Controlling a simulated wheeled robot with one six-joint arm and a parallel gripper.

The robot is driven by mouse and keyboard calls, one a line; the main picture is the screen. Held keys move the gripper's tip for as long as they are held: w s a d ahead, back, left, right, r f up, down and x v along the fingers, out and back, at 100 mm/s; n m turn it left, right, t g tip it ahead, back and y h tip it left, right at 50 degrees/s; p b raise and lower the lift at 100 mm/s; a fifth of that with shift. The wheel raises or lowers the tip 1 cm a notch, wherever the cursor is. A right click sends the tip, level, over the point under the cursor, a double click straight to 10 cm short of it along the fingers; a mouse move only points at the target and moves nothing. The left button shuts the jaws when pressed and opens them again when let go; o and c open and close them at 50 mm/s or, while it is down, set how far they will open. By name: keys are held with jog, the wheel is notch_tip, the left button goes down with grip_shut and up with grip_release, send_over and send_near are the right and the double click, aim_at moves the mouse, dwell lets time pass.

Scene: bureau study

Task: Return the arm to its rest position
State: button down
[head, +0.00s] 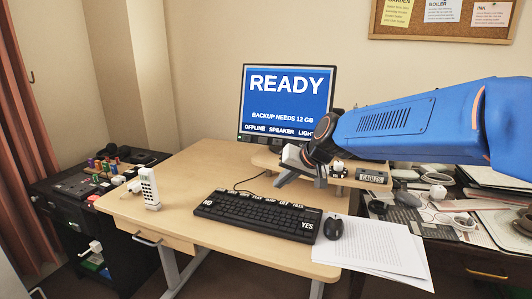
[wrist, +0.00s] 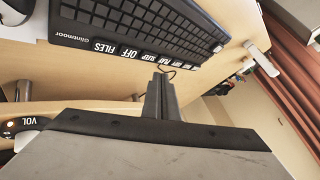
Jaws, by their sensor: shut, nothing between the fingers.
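My blue arm (head: 410,125) reaches in from the right of the head view, over the right part of the desk. My gripper (head: 283,179) hangs at its end, in front of the monitor and above the back of the keyboard. In the wrist view the two fingers of my gripper (wrist: 160,80) lie together, with nothing held between them. The keyboard (head: 258,214) lies on the desk below; it also shows in the wrist view (wrist: 140,22), apart from the fingertips.
A monitor (head: 287,85) reading READY stands behind my gripper, by a low wooden riser (head: 371,176). A white handset (head: 149,188) stands at left. A mouse (head: 333,227) and papers (head: 376,246) lie at right. The desk (head: 190,170) is clear between handset and monitor.

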jog(key=s+d+f+h, duration=0.3)
jog(key=s+d, duration=0.9)
jog(key=s, duration=0.4)
jog(key=s+d+f+g+h, duration=0.1)
jog(key=s+d+f, duration=0.5)
jog(key=s+d, duration=0.7)
jog(key=s+h, duration=0.1)
jog(key=s, duration=0.2)
jog(key=shift+s+f+h, duration=0.2)
jog(key=shift+s+h, duration=0.2)
jog(key=shift+a, duration=0.1)
